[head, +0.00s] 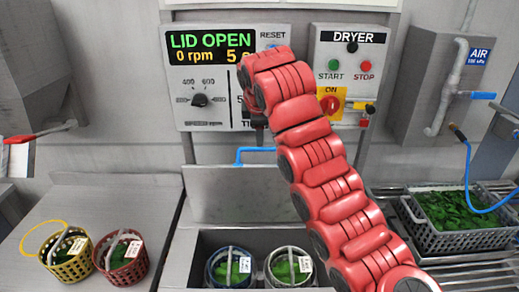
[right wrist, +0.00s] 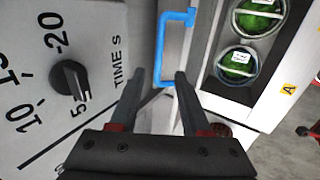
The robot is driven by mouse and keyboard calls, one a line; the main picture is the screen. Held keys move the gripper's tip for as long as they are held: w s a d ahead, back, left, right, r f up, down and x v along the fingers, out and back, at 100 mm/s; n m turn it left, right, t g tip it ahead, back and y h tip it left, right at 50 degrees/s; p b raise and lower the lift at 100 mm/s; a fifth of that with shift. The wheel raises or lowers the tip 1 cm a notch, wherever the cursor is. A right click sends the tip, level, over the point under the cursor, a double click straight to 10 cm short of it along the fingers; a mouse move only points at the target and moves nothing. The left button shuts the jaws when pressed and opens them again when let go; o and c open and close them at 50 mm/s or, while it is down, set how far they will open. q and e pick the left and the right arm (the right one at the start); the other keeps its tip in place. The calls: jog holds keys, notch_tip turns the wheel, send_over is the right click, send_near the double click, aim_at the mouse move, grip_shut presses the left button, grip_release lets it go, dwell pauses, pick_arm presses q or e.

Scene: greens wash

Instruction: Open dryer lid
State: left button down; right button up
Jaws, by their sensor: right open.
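The dryer lid (head: 230,195) is a grey panel standing raised behind the dryer's opening. Its blue bar handle (head: 240,156) is at the top edge. The display (head: 212,45) reads "LID OPEN" and 0 rpm. My right gripper (right wrist: 160,78) is open and empty, its two dark fingers apart. In the right wrist view the blue handle (right wrist: 160,45) shows ahead of and between the fingertips; I cannot tell whether they touch. In the head view my red right arm hides most of this gripper. My left gripper is in neither view.
Two baskets of greens, one blue-rimmed (head: 211,272) and one pale-rimmed (head: 270,270), sit inside the dryer. A yellow basket (head: 67,270) and a red basket (head: 111,265) stand on the left counter. A dark crate of greens (head: 430,242) is at right. The control panel (right wrist: 35,60) is close beside the gripper.

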jog(key=p+v, duration=0.3)
jog(key=v, duration=0.3)
jog(key=shift+r, duration=0.3)
jog(key=shift+s+f, duration=0.15)
